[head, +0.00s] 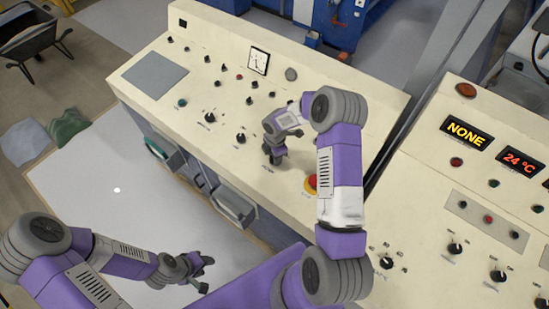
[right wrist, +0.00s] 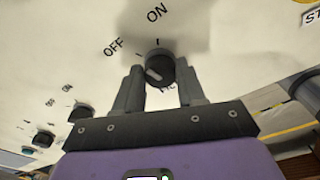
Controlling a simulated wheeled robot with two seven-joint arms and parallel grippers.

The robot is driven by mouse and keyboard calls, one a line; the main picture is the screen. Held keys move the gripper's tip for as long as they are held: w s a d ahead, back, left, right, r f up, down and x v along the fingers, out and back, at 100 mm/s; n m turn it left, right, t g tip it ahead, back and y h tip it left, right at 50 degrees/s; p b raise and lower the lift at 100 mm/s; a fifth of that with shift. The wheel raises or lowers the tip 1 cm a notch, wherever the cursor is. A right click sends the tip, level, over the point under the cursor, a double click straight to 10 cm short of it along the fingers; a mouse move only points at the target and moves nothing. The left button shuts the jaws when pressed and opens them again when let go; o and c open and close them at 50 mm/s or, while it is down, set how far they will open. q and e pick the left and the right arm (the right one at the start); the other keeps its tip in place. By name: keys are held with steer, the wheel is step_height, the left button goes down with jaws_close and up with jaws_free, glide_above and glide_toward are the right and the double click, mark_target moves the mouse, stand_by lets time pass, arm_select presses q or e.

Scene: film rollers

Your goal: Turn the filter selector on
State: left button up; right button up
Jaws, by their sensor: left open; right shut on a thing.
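The filter selector (right wrist: 158,66) is a round black knob with a pale mark on its face, on the cream panel. OFF is printed at its upper left and ON above it; the label below is mostly hidden. The knob's pale mark sits at its lower left; I cannot tell for sure which position it is set to. My right gripper (head: 275,157) is shut on the knob, one finger on each side in the right wrist view. In the head view the gripper and arm hide the knob. My left gripper (head: 203,274) is open and empty, low and away from the console.
Other black knobs (head: 240,138) lie left on the same cream console (head: 205,60). A red emergency button (head: 311,183) is close to the right of my right gripper. A second console (head: 480,125) with lit displays stands at the right.

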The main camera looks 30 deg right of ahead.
steer(key=m+b, duration=0.4)
steer(key=m, duration=0.1)
steer(key=shift+s+f+t, duration=0.1)
steer(key=shift+f+t, duration=0.05)
steer(key=shift+t, duration=0.15)
steer(key=shift+a+m+b, duration=0.1)
steer(key=shift+m+b, duration=1.3)
steer(key=shift+m, duration=0.4)
steer(key=shift+r, duration=0.2)
steer(key=o, duration=1.1)
steer(key=shift+c, duration=0.2)
steer(key=r, duration=0.5)
steer(key=s+r, duration=0.1)
steer(key=r, duration=0.1)
steer(key=shift+a+r, duration=0.1)
steer(key=shift+r, duration=0.15)
